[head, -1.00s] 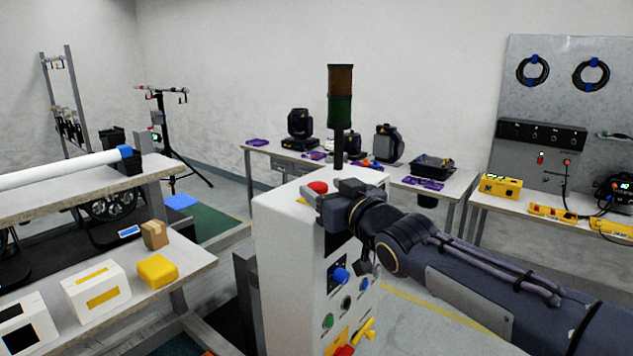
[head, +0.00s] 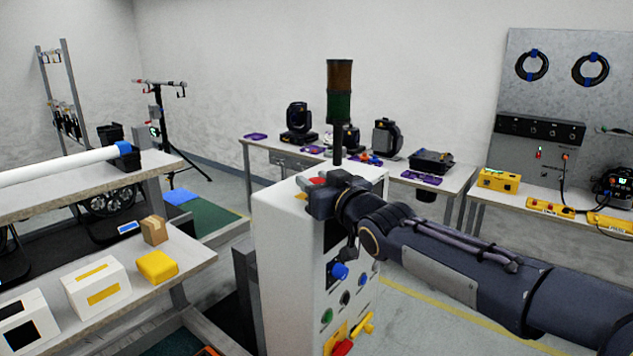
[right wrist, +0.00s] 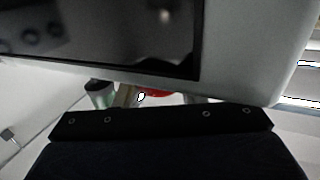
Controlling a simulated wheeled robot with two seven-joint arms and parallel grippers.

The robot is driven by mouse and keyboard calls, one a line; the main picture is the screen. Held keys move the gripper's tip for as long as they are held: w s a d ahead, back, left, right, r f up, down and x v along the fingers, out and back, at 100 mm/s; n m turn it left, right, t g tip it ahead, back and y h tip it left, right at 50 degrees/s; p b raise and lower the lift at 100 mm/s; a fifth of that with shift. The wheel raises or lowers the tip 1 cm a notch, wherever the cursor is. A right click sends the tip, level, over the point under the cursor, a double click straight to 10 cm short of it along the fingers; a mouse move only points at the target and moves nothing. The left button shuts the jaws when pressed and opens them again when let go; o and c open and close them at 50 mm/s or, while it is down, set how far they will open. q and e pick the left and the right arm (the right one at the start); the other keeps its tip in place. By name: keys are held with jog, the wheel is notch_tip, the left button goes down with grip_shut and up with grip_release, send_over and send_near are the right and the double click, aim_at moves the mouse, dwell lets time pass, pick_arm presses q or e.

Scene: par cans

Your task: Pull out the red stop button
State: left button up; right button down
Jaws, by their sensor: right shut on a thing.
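The red stop button (head: 318,181) sits on top of the white control cabinet (head: 285,235), near its front left corner. Only part of its red cap shows behind my right gripper. My right gripper (head: 314,188) reaches in from the right and is shut on the button. In the right wrist view a strip of the red button (right wrist: 158,93) shows beyond the dark edge of the gripper; the rest is hidden. My left gripper is not in view.
A signal tower with amber and green sections (head: 339,95) rises from the cabinet just behind the gripper. The cabinet front carries a blue knob (head: 340,271), a green button (head: 327,316) and a yellow handle (head: 362,328). A workbench with boxes (head: 190,258) stands at left.

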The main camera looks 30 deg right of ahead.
jog(key=shift+r, duration=0.7)
jog(key=c, duration=0.9)
grip_release()
jog(key=shift+c, duration=0.2)
jog(key=shift+f, duration=0.1)
jog(key=shift+s, duration=0.35)
jog(key=s+b, duration=0.1)
jog(key=s, duration=0.6)
jog(key=shift+b, duration=0.35)
jog(key=shift+s, duration=0.1)
